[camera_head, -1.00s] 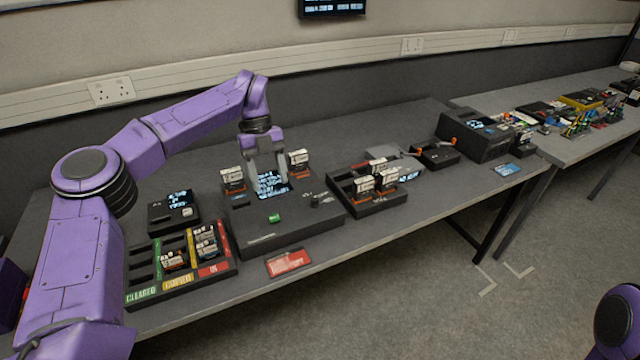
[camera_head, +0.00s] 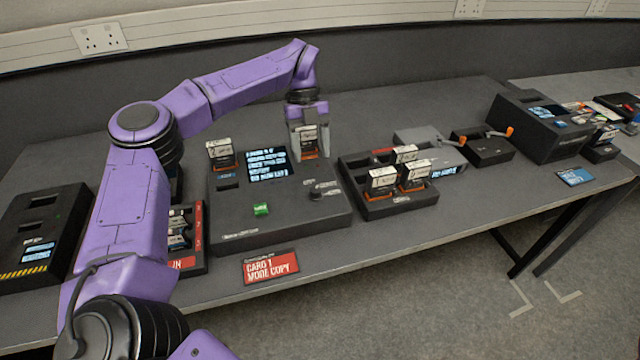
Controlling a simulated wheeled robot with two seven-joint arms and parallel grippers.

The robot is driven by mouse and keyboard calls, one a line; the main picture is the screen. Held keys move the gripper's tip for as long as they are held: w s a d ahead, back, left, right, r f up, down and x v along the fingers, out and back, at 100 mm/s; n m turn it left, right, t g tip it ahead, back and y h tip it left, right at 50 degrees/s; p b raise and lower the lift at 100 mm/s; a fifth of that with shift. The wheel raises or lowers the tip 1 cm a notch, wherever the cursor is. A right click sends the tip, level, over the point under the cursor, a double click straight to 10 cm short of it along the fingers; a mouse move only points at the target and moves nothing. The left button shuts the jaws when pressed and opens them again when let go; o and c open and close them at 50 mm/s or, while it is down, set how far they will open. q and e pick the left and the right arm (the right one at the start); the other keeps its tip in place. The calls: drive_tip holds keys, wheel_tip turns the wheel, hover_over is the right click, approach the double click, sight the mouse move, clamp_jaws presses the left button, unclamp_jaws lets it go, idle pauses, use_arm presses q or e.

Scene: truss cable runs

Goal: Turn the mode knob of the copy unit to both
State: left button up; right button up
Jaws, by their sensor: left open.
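The copy unit (camera_head: 235,222) is a dark box with a lit screen (camera_head: 268,165) and a green button (camera_head: 261,209). Its dark mode knob (camera_head: 316,194) is at the right front of its top; the small markings beside it are too small to read. One card (camera_head: 220,154) stands upright at the unit's left rear and another card (camera_head: 309,136) at its right rear. My left gripper (camera_head: 310,155) is open and points down at the right card, one finger on each side of it, behind the knob. Whether the fingers touch the card is unclear. My right gripper is out of view.
A red sign (camera_head: 271,268) reading "CARD 1 MODE COPY" lies in front of the unit. A card tray (camera_head: 376,208) stands close on the right. My left arm covers much of the sorting tray (camera_head: 197,262) on the left. A black device (camera_head: 40,228) stands farther left.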

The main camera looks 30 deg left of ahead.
sight(315, 188)
use_arm(q)
drive_tip(key=p+x, duration=0.1)
drive_tip(key=x, duration=0.7)
drive_tip(key=shift+s+f, duration=0.1)
drive_tip(key=shift+s, duration=0.1)
drive_tip(key=shift+d+f, duration=0.15)
drive_tip(key=shift+f, duration=0.3)
drive_tip(key=c, duration=1)
